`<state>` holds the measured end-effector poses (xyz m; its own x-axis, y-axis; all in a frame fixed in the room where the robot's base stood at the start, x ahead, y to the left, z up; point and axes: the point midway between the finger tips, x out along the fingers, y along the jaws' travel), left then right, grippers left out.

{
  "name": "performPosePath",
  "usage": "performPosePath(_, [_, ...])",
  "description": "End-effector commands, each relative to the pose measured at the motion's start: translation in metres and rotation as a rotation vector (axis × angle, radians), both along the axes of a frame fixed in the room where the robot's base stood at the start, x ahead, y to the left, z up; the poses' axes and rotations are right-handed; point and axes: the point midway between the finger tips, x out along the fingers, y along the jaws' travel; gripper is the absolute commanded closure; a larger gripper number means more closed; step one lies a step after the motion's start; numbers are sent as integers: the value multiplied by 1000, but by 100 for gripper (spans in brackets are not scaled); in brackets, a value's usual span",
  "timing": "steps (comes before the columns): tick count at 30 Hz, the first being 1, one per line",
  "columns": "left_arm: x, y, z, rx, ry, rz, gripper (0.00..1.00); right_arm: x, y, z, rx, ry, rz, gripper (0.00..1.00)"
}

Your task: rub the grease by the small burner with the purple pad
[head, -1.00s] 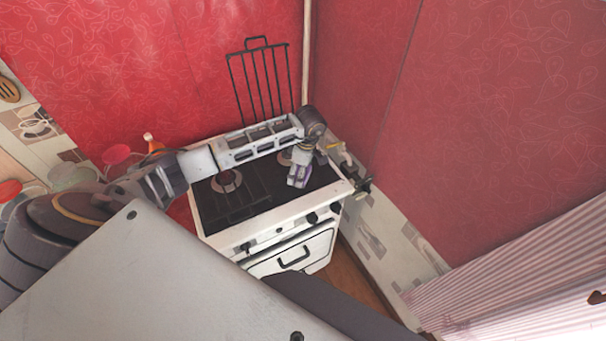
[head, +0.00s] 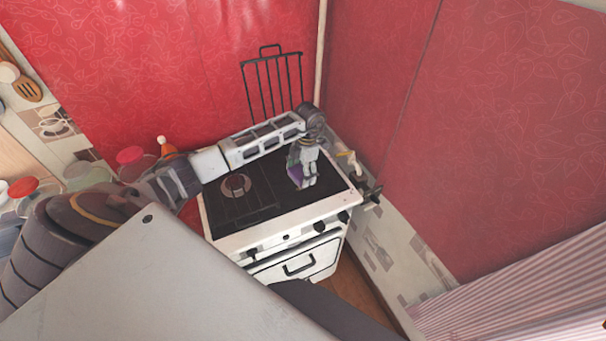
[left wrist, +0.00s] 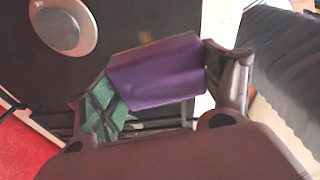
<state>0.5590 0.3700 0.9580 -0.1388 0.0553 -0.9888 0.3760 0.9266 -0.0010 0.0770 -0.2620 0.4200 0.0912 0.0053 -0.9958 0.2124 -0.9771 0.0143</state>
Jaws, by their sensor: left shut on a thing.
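My left gripper (head: 304,180) is over the right part of the dark stove top (head: 262,206). It is shut on the purple pad (left wrist: 155,72), which spans between its fingers in the left wrist view. Green material shows beside the left finger there. Only a sliver of the pad (head: 292,172) shows in the head view. A faint brownish smear, perhaps the grease (left wrist: 150,38), lies on the dark surface just beyond the pad. A round burner (left wrist: 65,28) is left of it. I cannot tell whether the pad touches the surface. My right gripper is out of view.
Another burner (head: 236,186) is on the stove's left side. A black rack (head: 272,85) stands upright behind the stove. Knobs line the front, and a tap-like fitting (head: 370,190) is at the right edge. Red-lidded jars (head: 130,156) stand left of the stove. Red walls close the corner.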

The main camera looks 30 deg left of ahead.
Motion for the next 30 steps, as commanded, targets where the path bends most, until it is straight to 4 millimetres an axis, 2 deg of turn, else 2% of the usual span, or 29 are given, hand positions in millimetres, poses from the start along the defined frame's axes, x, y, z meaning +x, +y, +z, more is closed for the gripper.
performPosePath(30, [-1,23,3,0,1,931,40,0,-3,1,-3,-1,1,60])
